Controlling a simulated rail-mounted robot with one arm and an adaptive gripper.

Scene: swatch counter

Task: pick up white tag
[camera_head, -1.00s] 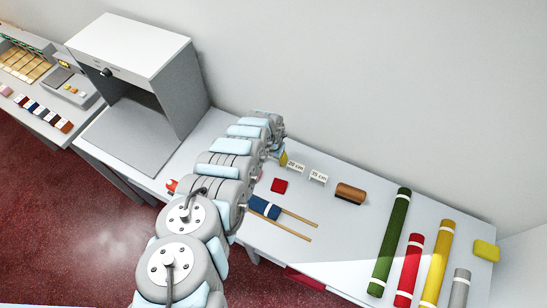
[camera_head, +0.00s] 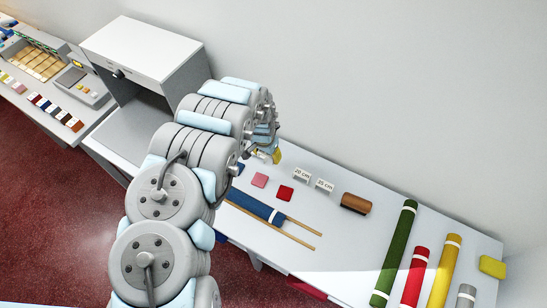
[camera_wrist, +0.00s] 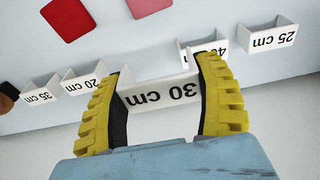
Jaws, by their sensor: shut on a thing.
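My gripper (camera_wrist: 163,98) is shut on the white tag marked 30 cm (camera_wrist: 160,92) in the wrist view. The tag sits between the two yellow ribbed fingers, its print upside down in the picture. It looks larger than the other tags, so nearer the camera; its exact height over the counter is hard to tell.
On the counter (camera_head: 330,222) stand other white tags: 20 cm (camera_wrist: 85,82), 35 cm (camera_wrist: 40,92), 40 cm (camera_wrist: 206,50) and 25 cm (camera_wrist: 268,38).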

